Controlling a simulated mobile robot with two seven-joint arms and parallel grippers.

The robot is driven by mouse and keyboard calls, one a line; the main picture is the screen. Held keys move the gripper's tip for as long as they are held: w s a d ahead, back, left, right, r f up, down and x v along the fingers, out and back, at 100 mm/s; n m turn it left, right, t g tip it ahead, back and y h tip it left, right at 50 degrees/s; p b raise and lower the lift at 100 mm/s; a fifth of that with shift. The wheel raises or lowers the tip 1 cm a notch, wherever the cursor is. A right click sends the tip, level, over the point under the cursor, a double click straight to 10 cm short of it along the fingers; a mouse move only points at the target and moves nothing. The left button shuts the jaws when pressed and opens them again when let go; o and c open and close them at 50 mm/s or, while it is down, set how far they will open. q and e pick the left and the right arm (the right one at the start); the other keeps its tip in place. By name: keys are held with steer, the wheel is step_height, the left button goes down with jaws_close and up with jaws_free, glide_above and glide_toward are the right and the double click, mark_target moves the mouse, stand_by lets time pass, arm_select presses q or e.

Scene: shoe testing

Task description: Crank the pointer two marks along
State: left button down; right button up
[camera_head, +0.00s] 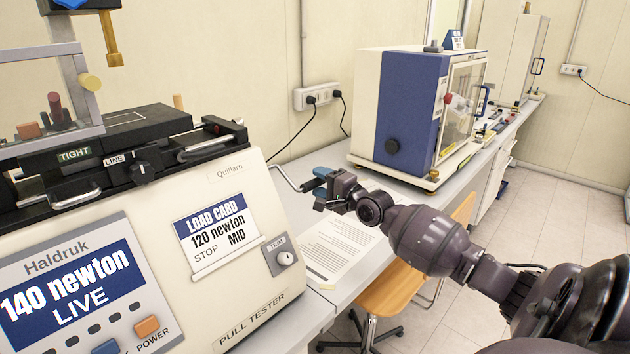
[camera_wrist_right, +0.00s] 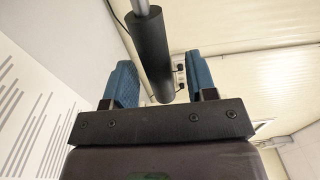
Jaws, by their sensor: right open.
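The pull tester (camera_head: 250,240) is a cream machine at the left, with a bent metal crank (camera_head: 284,179) on its right side. My right gripper (camera_head: 318,184) is at the crank's outer end. In the right wrist view the dark cylindrical crank grip (camera_wrist_right: 157,55) stands between the two blue finger pads of the right gripper (camera_wrist_right: 160,82), with gaps beside it. The gripper is open around it. I cannot make out a pointer. My left gripper is out of view.
A printed sheet (camera_head: 338,245) lies on the bench beside the tester, below my right gripper. A blue and white cabinet (camera_head: 405,115) stands farther back on the bench. A wooden chair (camera_head: 390,290) is by the bench. A wall socket (camera_head: 318,96) has black cables.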

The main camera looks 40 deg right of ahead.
steer(key=s, duration=0.8)
steer(key=shift+d+b, duration=0.3)
steer(key=shift+d, duration=0.05)
steer(key=shift+s+f, duration=0.1)
